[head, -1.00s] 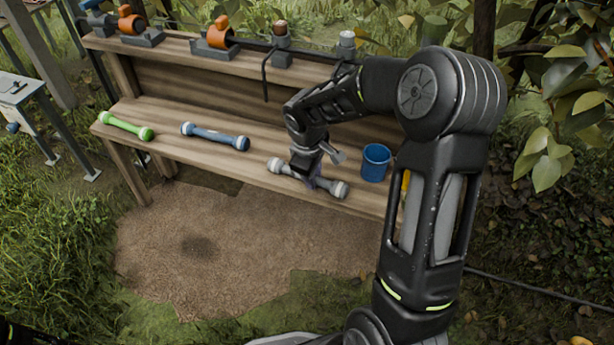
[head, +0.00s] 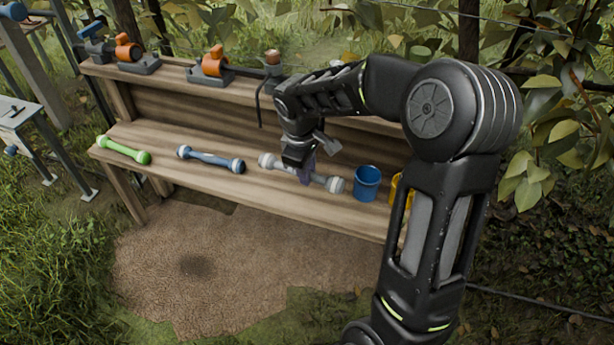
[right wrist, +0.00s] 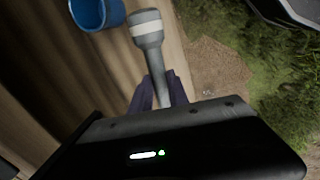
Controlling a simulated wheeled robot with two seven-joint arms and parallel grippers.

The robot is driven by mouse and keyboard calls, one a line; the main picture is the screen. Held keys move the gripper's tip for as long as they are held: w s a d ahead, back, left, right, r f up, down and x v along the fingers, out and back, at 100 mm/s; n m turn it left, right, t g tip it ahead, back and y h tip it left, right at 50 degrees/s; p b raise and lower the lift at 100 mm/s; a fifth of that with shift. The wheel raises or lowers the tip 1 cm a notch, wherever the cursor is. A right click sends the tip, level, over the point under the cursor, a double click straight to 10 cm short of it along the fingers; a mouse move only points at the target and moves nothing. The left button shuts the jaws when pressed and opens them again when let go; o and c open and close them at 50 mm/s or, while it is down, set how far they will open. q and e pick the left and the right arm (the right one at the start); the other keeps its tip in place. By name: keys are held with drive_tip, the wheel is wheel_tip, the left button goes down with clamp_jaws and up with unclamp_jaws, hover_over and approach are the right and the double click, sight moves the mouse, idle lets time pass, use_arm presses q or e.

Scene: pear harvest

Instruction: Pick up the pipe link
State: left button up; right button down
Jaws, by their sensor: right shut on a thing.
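A grey pipe link (head: 334,184) with pale ends is held just above the lower shelf of the wooden bench, roughly level. My right gripper (head: 307,172) is shut on its middle, with purple fingers around the bar. In the right wrist view the link (right wrist: 148,30) runs up from between the fingers (right wrist: 160,92), its white-banded end showing and its other end hidden by the gripper body. A blue link (head: 211,159) and a green link (head: 124,150) lie on the shelf to the left. My left gripper is not in view.
A blue cup (head: 367,183) stands close to the right of the held link, with a yellow cup (head: 397,190) beyond it, partly behind my arm. Orange-and-grey fixtures (head: 210,64) sit on the upper shelf (head: 172,78). The ground before the bench is clear.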

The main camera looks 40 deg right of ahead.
sight(264, 161)
idle(0.6)
drive_tip(key=w+a+r+m, duration=0.1)
drive_tip(key=a, duration=0.1)
drive_tip(key=w+a+r+m, duration=0.1)
drive_tip(key=w+a+r, duration=0.1)
drive_tip(key=a, duration=0.1)
drive_tip(key=w+a+r, duration=0.1)
drive_tip(key=w+a, duration=0.1)
drive_tip(key=a, duration=0.1)
drive_tip(key=shift+a+r+m, duration=0.15)
drive_tip(key=shift+m, duration=0.25)
drive_tip(key=w+a+r+m+g, duration=0.1)
drive_tip(key=w+a+r+m, duration=0.1)
drive_tip(key=a+r, duration=0.3)
drive_tip(key=a+m, duration=0.1)
drive_tip(key=a, duration=0.3)
drive_tip(key=shift+a, duration=0.1)
